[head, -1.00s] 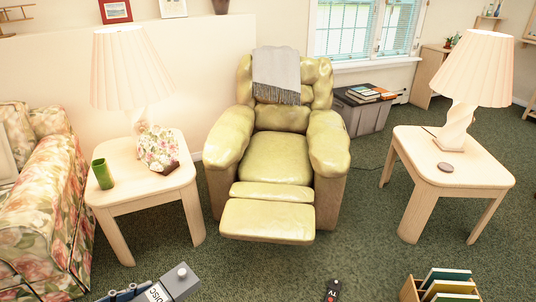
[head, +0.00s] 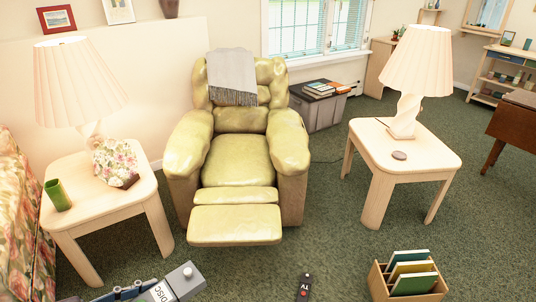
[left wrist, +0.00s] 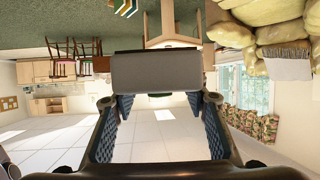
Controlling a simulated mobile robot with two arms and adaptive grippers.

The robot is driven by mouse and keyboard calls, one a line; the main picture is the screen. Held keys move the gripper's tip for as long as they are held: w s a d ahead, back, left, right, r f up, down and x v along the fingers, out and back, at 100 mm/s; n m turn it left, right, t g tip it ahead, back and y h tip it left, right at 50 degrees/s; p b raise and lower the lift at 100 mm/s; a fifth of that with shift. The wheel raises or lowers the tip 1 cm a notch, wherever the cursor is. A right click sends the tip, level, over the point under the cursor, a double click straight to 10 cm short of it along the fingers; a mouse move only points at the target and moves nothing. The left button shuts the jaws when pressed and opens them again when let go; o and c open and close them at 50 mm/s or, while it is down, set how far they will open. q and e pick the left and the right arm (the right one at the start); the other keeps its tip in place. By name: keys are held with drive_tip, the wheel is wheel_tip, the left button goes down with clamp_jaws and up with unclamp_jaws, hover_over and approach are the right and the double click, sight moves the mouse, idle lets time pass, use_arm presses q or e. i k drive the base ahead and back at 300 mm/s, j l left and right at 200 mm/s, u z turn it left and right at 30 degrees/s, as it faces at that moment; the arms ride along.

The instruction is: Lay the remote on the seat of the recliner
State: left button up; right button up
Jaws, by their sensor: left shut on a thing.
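My left gripper (head: 142,290) is at the bottom edge of the head view, shut on a grey remote (head: 184,279) with a white "DISC" label. In the left wrist view the same remote shows as a grey slab across the fingertips. The olive-green recliner (head: 236,160) stands ahead, beyond the gripper, with its footrest out. Its seat is bare, and a grey throw hangs over its backrest. The held remote is apart from the recliner. A dark remote marked "TV" (head: 304,287) lies on the carpet at the bottom. My right gripper is not in view.
Another side table (head: 420,165) with a lamp and small disc stands right. A wooden box of books (head: 378,284) is on the floor at right. Open carpet lies before the footrest.

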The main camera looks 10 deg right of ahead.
sight(238, 161)
drive_tip(key=i+j+z, duration=0.1)
drive_tip(key=i+z, duration=0.3)
drive_tip(key=i+j+z, duration=0.2)
drive_tip(key=z, duration=0.2)
drive_tip(key=i+j+z, duration=0.35)
drive_tip(key=i+j, duration=0.2)
drive_tip(key=j, duration=0.15)
drive_tip(key=i+j+z, duration=0.1)
drive_tip(key=i+j, duration=0.25)
drive_tip(key=j, duration=0.3)
drive_tip(key=i+j, duration=0.2)
drive_tip(key=j, duration=0.15)
drive_tip(key=i+j+z, duration=0.1)
drive_tip(key=j, duration=0.25)
drive_tip(key=i+l, duration=0.05)
drive_tip(key=i, duration=0.05)
